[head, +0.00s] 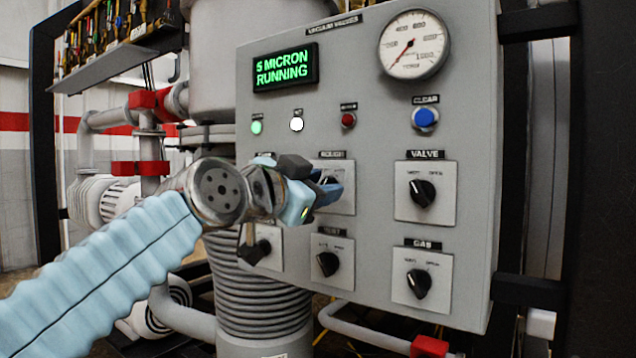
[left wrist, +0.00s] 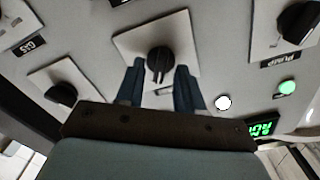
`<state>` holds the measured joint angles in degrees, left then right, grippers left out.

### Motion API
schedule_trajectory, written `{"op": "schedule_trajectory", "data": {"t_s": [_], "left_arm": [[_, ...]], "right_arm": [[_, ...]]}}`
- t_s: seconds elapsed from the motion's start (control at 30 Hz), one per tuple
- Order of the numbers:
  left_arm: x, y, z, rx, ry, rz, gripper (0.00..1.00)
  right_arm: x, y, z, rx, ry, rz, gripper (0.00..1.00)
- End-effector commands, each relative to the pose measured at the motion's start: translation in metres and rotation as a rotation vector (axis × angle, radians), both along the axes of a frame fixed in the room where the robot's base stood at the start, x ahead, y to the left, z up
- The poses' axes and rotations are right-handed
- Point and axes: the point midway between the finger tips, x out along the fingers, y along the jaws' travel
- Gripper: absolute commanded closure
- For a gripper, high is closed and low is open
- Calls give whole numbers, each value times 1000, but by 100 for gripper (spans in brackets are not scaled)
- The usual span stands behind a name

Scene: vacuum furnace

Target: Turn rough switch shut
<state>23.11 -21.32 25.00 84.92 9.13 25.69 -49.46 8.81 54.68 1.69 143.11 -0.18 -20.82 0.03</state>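The ROUGH switch (left wrist: 158,60) is a black knob on a pale square plate, seen upside down in the left wrist view. In the head view its plate (head: 346,205) shows under the ROUGH label, with the knob mostly hidden by my gripper. My left gripper (head: 332,190) points at this switch. In the left wrist view its two blue fingers are spread, one on each side of the knob's lower part, with a gap visible on both sides. No contact with the knob is visible. My right gripper is in neither view.
The VALVE knob (head: 422,194) is to the right; the GAS knob (head: 419,284) and another knob (head: 328,263) are below. A screen (head: 285,67) reads "5 MICRON RUNNING". A gauge (head: 414,44) and blue CLEAR button (head: 425,118) are above. The panel stands upright close ahead.

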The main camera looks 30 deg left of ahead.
Motion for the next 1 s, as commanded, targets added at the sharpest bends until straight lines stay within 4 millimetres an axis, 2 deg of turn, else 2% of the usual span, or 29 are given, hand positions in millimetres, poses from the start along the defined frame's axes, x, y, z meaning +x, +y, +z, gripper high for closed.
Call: {"op": "schedule_trajectory", "data": {"t_s": [0.13,0.17,0.4,0.73,1.0], "left_arm": [[0,0,0,0,0,0,63],[0,0,0,0,0,0,66],[0,0,0,0,0,0,100],[0,0,0,-16,1,0,100],[-1,1,1,-138,12,-2,100]], "right_arm": [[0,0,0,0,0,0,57],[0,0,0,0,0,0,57],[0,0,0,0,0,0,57],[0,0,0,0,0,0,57],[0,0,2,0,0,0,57]]}}
